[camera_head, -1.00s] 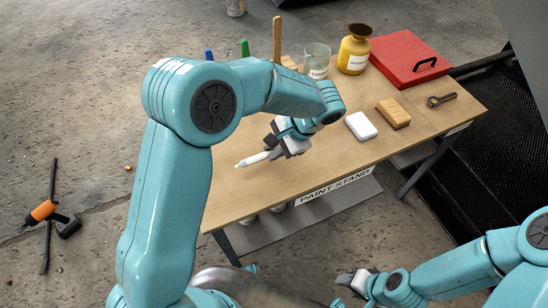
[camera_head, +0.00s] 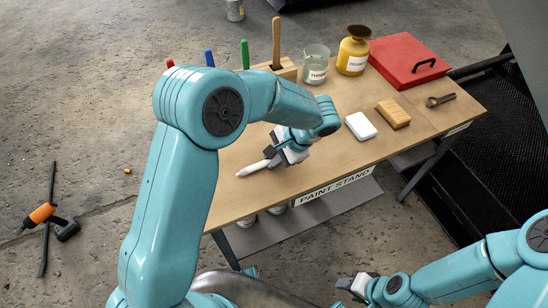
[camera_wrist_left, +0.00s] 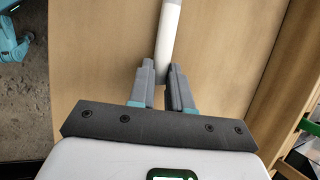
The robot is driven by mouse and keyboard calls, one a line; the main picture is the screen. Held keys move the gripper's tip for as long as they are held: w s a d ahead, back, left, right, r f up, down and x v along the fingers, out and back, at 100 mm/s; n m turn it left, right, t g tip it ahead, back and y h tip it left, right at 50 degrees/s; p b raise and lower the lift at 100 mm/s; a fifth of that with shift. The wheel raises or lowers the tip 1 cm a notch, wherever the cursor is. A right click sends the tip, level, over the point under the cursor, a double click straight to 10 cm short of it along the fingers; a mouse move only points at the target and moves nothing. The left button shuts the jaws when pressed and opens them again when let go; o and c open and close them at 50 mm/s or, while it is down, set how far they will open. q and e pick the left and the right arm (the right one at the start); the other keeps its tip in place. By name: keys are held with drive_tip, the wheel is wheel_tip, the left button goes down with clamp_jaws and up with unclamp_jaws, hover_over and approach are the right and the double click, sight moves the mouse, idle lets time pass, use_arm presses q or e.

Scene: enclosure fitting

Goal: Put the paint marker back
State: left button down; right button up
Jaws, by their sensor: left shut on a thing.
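A white paint marker (camera_head: 252,168) is held in my left gripper (camera_head: 273,158), low over the paint stand table (camera_head: 230,200). Its tip points to the left in the head view. In the left wrist view the left gripper (camera_wrist_left: 163,82) is shut on the marker's white barrel (camera_wrist_left: 169,40), which runs away from between the fingers. A wooden holder (camera_head: 288,72) stands at the table's back, with a wooden handle upright at it. Red, blue (camera_head: 209,57) and green (camera_head: 245,54) upright tips show near it, partly behind my left arm. My right gripper (camera_head: 350,284) is at the bottom, off the table.
A thinner glass (camera_head: 316,66), a yellow bottle (camera_head: 353,52) and a red case (camera_head: 405,62) stand along the back. A white block (camera_head: 361,126), a wooden brush (camera_head: 393,113) and a dark tool (camera_head: 441,100) lie on the right. The front left tabletop is clear.

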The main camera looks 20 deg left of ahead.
use_arm(q)
drive_tip(key=c, duration=1.3)
unclamp_jaws()
drive_tip(key=shift+s+f, duration=0.3)
drive_tip(key=shift+f, duration=0.6)
drive_tip(key=shift+c, duration=0.2)
drive_tip(key=shift+r, duration=0.15)
drive_tip(key=r, duration=0.1)
drive_tip(key=w+r+p, duration=0.1)
drive_tip(key=d+r, duration=0.1)
drive_tip(key=shift+w+r, duration=0.1)
drive_tip(key=shift+w, duration=0.15)
drive_tip(key=p+v, duration=0.1)
drive_tip(key=v, duration=0.8)
drive_tip(key=shift+d+r, duration=0.15)
drive_tip(key=shift+r, duration=0.1)
drive_tip(key=shift+s+r+p, duration=0.15)
drive_tip(key=shift+p, duration=0.25)
